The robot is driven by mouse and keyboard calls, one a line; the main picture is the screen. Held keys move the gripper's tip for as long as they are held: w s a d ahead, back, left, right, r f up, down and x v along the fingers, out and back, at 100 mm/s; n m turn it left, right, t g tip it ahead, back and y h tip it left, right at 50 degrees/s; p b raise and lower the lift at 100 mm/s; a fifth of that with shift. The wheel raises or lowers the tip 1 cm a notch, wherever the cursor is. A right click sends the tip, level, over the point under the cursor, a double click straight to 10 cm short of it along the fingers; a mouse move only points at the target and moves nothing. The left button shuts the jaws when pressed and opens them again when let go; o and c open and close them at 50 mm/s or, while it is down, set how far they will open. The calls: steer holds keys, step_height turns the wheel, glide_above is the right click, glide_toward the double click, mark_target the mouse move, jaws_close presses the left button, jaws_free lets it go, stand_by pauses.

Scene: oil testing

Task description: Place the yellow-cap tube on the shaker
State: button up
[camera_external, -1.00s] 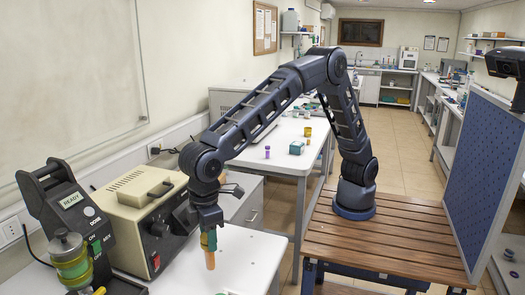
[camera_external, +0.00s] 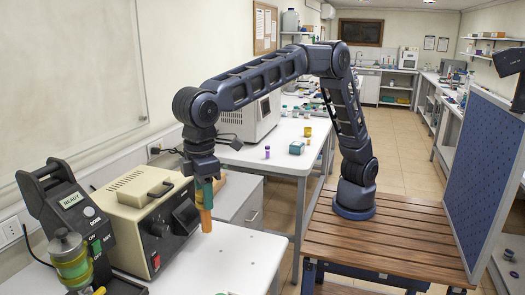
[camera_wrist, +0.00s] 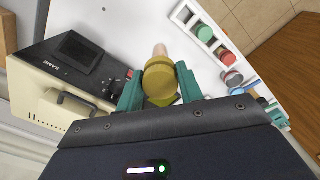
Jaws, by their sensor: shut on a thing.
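My gripper (camera_external: 205,190) is shut on the yellow-cap tube (camera_external: 206,219), which hangs upright below the fingers with its orange body showing. In the wrist view the round yellow cap (camera_wrist: 160,79) sits between the teal fingers of my gripper (camera_wrist: 160,90). The tube hangs above the white bench, right of a beige box-shaped instrument (camera_external: 140,205) and apart from it. I cannot tell for certain which device is the shaker.
In the wrist view a white rack (camera_wrist: 192,18) holds several capped tubes. The front of the white bench (camera_external: 215,270) is mostly clear. Another bench behind holds a purple-capped item (camera_external: 267,152) and a teal block (camera_external: 296,148).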

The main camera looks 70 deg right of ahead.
step_height(320, 180, up, 23)
steer(key=w+d+m, duration=0.9)
steer(key=w+d, duration=2.2)
steer(key=w, duration=0.2)
steer(key=w+d+m, duration=0.3)
steer(key=d, duration=1.1)
steer(key=w+d+m, duration=0.3)
steer(key=d, duration=1.1)
steer(key=w+d+m, duration=0.3)
steer(key=d, duration=1.1)
steer(key=s+d+m, duration=0.2)
steer(key=s+d, duration=0.1)
steer(key=d, duration=0.8)
steer(key=s+d+m, duration=0.2)
steer(key=s+d, duration=0.1)
steer(key=d, duration=0.7)
steer(key=s+d+m, duration=0.2)
steer(key=s+d, duration=0.1)
steer(key=d, duration=0.8)
steer(key=s+d+m, duration=0.6)
steer(key=s+d, duration=1.3)
steer(key=d, duration=0.3)
step_height(320, 180, down, 46)
